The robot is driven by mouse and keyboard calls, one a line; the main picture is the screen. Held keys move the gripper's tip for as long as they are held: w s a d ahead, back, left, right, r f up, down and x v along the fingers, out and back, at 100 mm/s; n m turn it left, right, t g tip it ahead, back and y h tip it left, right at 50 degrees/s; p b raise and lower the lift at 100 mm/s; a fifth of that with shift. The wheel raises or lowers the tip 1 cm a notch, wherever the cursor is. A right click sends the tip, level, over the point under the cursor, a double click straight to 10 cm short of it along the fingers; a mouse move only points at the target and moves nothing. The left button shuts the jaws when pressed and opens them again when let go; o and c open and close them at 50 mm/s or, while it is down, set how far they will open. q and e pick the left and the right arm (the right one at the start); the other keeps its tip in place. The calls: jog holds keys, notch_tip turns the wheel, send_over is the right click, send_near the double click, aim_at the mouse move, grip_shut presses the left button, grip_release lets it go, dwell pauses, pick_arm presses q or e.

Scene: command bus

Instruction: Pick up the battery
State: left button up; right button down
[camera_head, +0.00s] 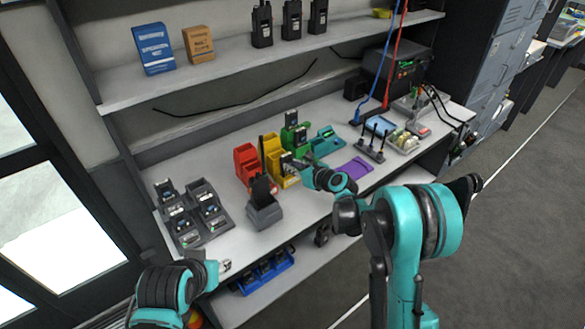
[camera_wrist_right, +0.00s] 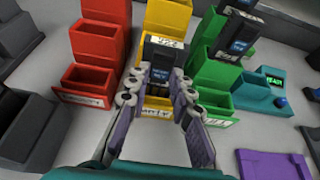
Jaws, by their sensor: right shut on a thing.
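My right gripper (camera_head: 300,166) reaches over the bench to the yellow bin (camera_head: 270,150). In the right wrist view its two fingers (camera_wrist_right: 158,92) are closed on both sides of a black battery (camera_wrist_right: 160,60) with a pale label on top. The battery is upright at the front compartment of the yellow bin (camera_wrist_right: 168,18); its lower part is hidden, so I cannot tell whether it touches the bin. The battery also shows in the head view (camera_head: 287,158). My left gripper (camera_head: 223,266) is low at the bench's front edge, and its fingers are too small to read.
A red bin (camera_wrist_right: 98,42) stands left of the yellow one, and a green bin (camera_wrist_right: 208,75) with black batteries stands right. A teal device (camera_wrist_right: 262,92) and purple mat (camera_head: 357,167) lie further right. Grey chargers (camera_head: 190,212) and a dark grey cradle (camera_head: 264,212) are left.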

aim_at(288, 156)
notch_tip(288, 156, up, 4)
jog(key=shift+d+f+p, duration=0.1)
jog(key=shift+f+p, duration=0.15)
jog(key=shift+p, duration=0.5)
jog(key=w+p+v, duration=0.1)
jog(key=v, duration=0.5)
jog(key=d+r+p+v, duration=0.1)
jog(key=p+v, duration=0.1)
jog(key=v, duration=0.5)
jog(key=shift+w+d, duration=0.3)
jog(key=shift+w, duration=0.15)
